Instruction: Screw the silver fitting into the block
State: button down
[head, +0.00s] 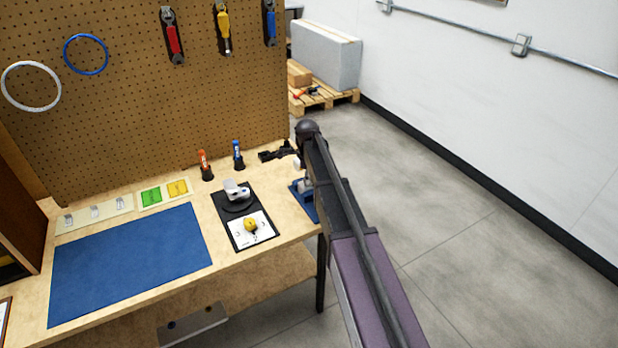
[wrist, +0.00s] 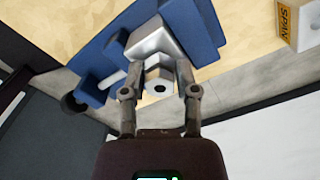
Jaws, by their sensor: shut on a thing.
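The silver fitting (wrist: 158,76), a hex piece with a dark central hole, shows in the wrist view between the fingers of my gripper (wrist: 157,72). My gripper is shut on it. Just beyond the fitting is a pale silver block (wrist: 152,41), seated in a blue fixture (wrist: 192,25). The fitting lines up with the block's near face and seems to touch it; how deep it sits cannot be told. In the head view, the blue fixture (head: 304,186) is at the bench's right edge, partly behind my arm, which also hides the gripper and the fitting.
A pegboard (head: 130,110) stands behind. Open floor lies right.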

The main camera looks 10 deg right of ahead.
jog(key=shift+m, duration=0.5)
jog(key=shift+m, duration=2)
jog(key=shift+c, duration=1.4)
grip_release()
jog(key=shift+o, duration=1.4)
